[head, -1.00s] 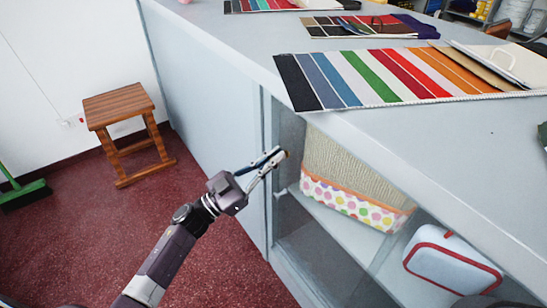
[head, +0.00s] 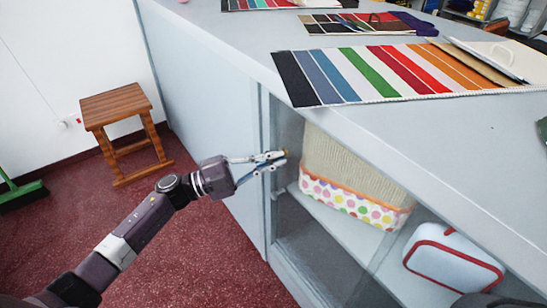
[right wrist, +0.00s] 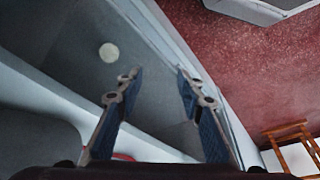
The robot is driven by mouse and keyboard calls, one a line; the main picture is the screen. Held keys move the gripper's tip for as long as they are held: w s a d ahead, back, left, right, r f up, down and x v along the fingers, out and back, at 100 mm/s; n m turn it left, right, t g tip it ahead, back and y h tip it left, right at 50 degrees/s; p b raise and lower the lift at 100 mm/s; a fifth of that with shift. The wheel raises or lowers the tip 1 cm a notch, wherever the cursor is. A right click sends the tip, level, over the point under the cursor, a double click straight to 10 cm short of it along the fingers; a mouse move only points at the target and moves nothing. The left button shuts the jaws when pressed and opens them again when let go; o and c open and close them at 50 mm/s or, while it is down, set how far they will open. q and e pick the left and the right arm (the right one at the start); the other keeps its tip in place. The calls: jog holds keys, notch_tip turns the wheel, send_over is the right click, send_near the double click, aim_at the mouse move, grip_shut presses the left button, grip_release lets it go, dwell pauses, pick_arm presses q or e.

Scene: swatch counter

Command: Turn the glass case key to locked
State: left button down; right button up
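The glass case (head: 330,232) is built into the front of the pale counter, with a shelf behind its glass. A tiny brass-coloured spot at the fingertips looks like the key (head: 287,152), near the case's upper left corner. My left gripper (head: 283,157) reaches in from the left, and its fingertips are together around that spot; they hide most of the key, so its angle cannot be read. My right gripper (right wrist: 158,80) shows in the right wrist view with its blue-padded fingers apart and nothing between them.
A patterned fabric basket (head: 355,185) and a white case with red trim (head: 452,262) sit behind the glass. Striped swatch cards (head: 400,72) lie on the countertop. A wooden stool (head: 118,105) stands on the red floor at left, with open floor between it and the counter.

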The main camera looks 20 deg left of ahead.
pick_arm(q)
jog(key=m, duration=0.2)
jog(key=m+g+y, duration=0.1)
jog(key=m, duration=0.1)
jog(key=m+g+p, duration=0.1)
jog(key=shift+d+f+m, duration=0.1)
jog(key=shift+f+m, duration=0.2)
jog(key=shift+m, duration=0.1)
jog(key=shift+y, duration=0.3)
jog(key=c, duration=2.2)
grip_release()
jog(key=shift+o, duration=0.2)
jog(key=v, duration=1.2)
